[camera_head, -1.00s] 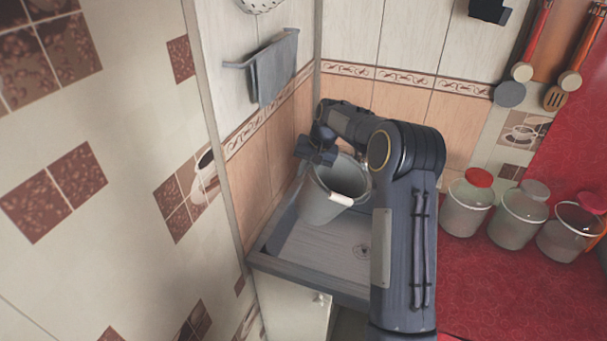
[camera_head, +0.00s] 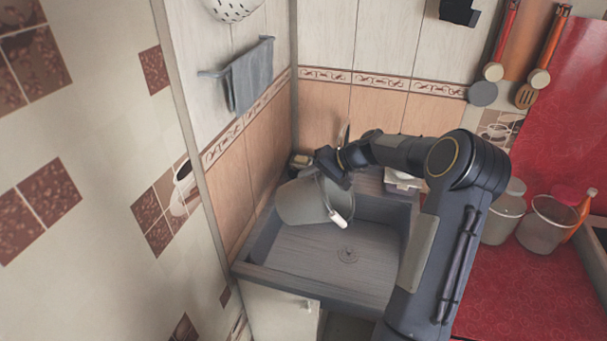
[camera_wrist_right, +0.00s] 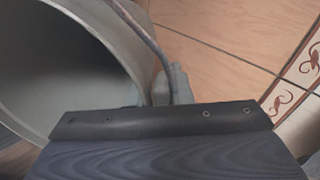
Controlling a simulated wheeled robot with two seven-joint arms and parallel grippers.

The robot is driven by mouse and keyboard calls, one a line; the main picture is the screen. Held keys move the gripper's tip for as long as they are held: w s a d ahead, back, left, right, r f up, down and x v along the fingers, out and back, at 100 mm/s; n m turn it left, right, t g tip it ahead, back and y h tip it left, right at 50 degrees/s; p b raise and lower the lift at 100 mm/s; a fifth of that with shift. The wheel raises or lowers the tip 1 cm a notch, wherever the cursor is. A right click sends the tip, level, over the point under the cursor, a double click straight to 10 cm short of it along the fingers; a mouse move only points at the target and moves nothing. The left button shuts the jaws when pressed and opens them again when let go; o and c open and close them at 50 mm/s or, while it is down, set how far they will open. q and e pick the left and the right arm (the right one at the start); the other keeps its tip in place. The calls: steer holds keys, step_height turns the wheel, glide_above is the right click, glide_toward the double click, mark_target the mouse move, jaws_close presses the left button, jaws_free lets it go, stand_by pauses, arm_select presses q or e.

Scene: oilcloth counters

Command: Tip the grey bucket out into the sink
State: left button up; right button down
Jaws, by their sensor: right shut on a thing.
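The grey bucket (camera_head: 302,203) is tilted on its side above the left part of the grey sink (camera_head: 318,258), its mouth turned toward the right. A white grip on its wire handle (camera_head: 338,218) hangs at the mouth. My right gripper (camera_head: 328,166) is shut on the bucket at its upper rim. In the right wrist view the bucket's open mouth (camera_wrist_right: 75,60) fills the left, and its inner wall shows empty where visible. The sink's floor and drain are bare. My left gripper is not in view.
A tiled wall borders the sink on the left, with a grey towel (camera_head: 250,78) on a rail. A small white container (camera_head: 402,182) stands behind the sink. A faucet is partly hidden behind my gripper.

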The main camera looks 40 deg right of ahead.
mark_target(321, 181)
steer(key=shift+s+d+f+b, duration=0.2)
steer(key=shift+f+b, duration=0.05)
steer(key=shift+b, duration=0.2)
steer(key=s+b, duration=0.1)
steer(key=b, duration=0.1)
steer(key=s+d+t+y+b, duration=0.1)
steer(key=shift+d+f+t+b, duration=0.25)
steer(key=shift+f+t+b, duration=0.05)
steer(key=shift+f+b, duration=0.1)
steer(key=s+d+f+t+y+b, duration=0.1)
steer(key=s+b, duration=0.1)
steer(key=b, duration=0.2)
steer(key=s+d+f+t+y+b, duration=0.1)
steer(key=s+d+t+b, duration=0.1)
steer(key=b, duration=0.1)
steer(key=s+d+f+t+y+b, duration=0.1)
steer(key=s+d+b, duration=0.1)
steer(key=b, duration=0.2)
steer(key=shift+s+d+f+t+y+b, duration=0.2)
steer(key=shift+s+t+y+b, duration=0.1)
steer(key=shift+s+y+b, duration=0.1)
steer(key=shift+s+d+r+t+y+b, duration=0.1)
steer(key=shift+s+d+t+y+b, duration=0.55)
steer(key=shift+s+d, duration=0.35)
steer(key=shift+s+d+r+t+y+b, duration=0.1)
steer(key=shift+s+d+t+y+b, duration=0.55)
steer(key=shift+s, duration=0.55)
steer(key=shift+d, duration=0.1)
steer(key=shift+f+h, duration=0.1)
steer(key=shift+h, duration=0.2)
